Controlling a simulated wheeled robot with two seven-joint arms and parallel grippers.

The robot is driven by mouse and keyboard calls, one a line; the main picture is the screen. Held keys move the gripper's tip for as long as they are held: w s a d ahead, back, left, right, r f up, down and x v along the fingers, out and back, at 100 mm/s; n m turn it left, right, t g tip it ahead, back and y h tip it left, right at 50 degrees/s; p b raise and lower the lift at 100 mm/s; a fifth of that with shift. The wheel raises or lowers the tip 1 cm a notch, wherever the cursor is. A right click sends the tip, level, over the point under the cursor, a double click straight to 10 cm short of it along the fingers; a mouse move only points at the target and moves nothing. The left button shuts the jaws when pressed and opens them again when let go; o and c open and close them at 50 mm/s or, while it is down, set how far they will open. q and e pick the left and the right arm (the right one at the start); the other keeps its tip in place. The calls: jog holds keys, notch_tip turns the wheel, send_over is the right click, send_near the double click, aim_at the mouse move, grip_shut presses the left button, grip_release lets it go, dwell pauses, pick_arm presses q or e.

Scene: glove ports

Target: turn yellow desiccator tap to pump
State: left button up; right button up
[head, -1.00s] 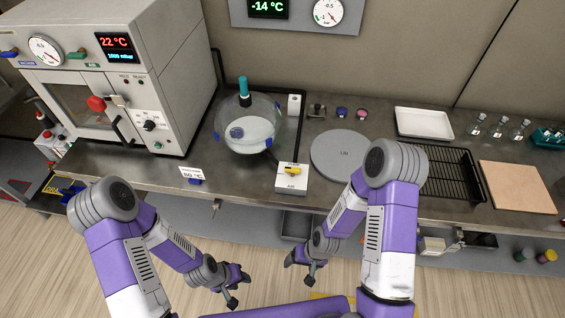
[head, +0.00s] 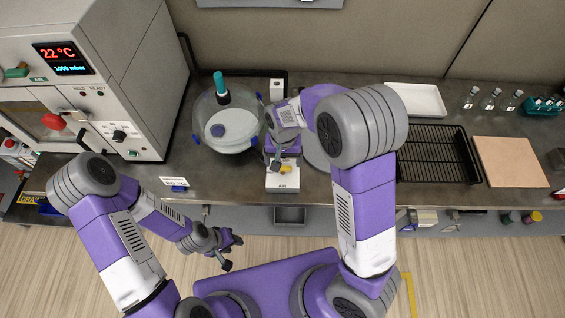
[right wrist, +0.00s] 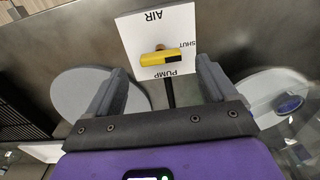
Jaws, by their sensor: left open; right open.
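The yellow tap (right wrist: 154,58) sits on a white plate (right wrist: 132,30) marked AIR, SHUT and PUMP. Its bar lies crosswise in the right wrist view, its black end towards SHUT, with PUMP on the side nearer my gripper. In the head view the tap (head: 286,169) is partly hidden by my right gripper (head: 278,162), above the plate (head: 283,184). My right gripper (right wrist: 162,70) is open and empty, its fingers either side of the tap's line, not visibly touching it. The glass desiccator (head: 226,122) stands left of the plate. My left gripper (head: 230,250) is open and empty, low before the bench.
A grey oven-like cabinet (head: 130,60) stands at the left. A grey round disc (right wrist: 82,105) lies beside the plate. A black rack (head: 435,155), white tray (head: 418,98) and tan board (head: 510,162) lie to the right. An 80 °C sign (head: 174,182) stands near the front edge.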

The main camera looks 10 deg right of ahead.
aim_at(283, 167)
jog(key=shift+f, duration=1.8)
jog(key=c, duration=1.1)
jog(key=shift+o, duration=0.2)
